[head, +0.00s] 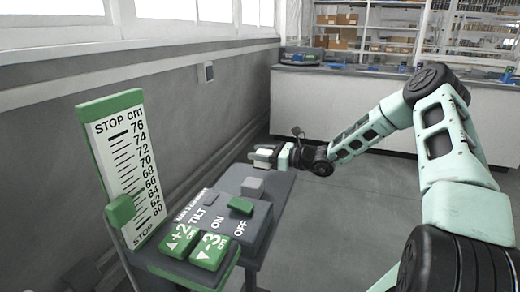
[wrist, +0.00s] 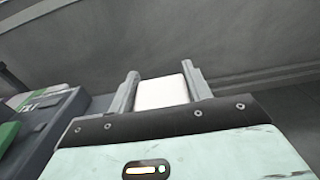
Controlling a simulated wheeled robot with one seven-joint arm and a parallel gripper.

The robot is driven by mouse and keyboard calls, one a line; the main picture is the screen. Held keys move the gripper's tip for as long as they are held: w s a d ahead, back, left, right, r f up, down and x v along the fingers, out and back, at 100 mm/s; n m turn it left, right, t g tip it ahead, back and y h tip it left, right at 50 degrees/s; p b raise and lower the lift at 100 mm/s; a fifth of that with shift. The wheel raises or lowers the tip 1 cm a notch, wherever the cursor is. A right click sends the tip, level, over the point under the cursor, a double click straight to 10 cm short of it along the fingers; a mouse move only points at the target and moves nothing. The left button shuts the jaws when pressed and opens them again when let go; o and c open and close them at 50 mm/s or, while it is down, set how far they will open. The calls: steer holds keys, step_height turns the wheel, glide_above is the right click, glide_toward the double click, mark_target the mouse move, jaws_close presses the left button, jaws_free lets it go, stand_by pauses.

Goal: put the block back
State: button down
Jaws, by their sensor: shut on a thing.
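A white block (wrist: 162,93) sits between the two grey fingers of my gripper (wrist: 162,88) in the wrist view. In the head view my gripper (head: 264,156) reaches left over the far end of the dark grey stand, with the pale block (head: 263,152) small between its fingers. My gripper is shut on the block. I cannot tell from these views whether the block touches the surface below.
The stand carries a panel with green +2 (head: 180,239) and -3 (head: 210,251) buttons, a green switch (head: 241,205) and a light grey piece (head: 253,186). A green-framed height scale (head: 127,165) stands at left. A wall runs behind; open floor (head: 345,220) lies right.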

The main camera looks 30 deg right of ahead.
steer(key=shift+f, duration=1.65)
steer(key=shift+f, duration=0.1)
steer(key=c, duration=0.6)
jaws_free()
steer(key=shift+f, duration=0.1)
steer(key=shift+c, duration=0.2)
steer(key=v, duration=1.2)
